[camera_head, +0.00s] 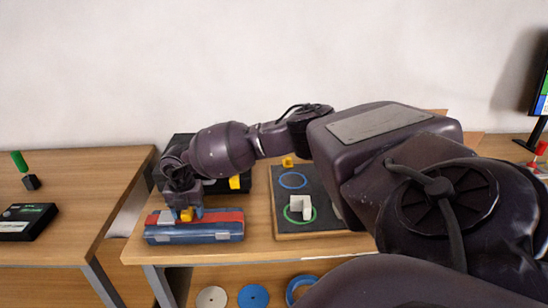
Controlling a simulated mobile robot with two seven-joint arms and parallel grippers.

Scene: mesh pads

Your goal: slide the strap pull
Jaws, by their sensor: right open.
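A low blue box with a red top (225,216) lies near the front edge of the middle table. A small yellow piece (187,215), which may be the strap pull, shows at the left part of its top. My right gripper (185,206) points down over that piece and is open. The fingers are small and partly hidden by the wrist, so I cannot tell whether they touch the yellow piece. My left gripper is not in view.
Behind the box is a black case (215,187) with a yellow part. To the right lies a dark board (284,213) with blue and green rings and a white block (300,204). My right arm covers the table's right side. A gap separates the left table (85,200).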

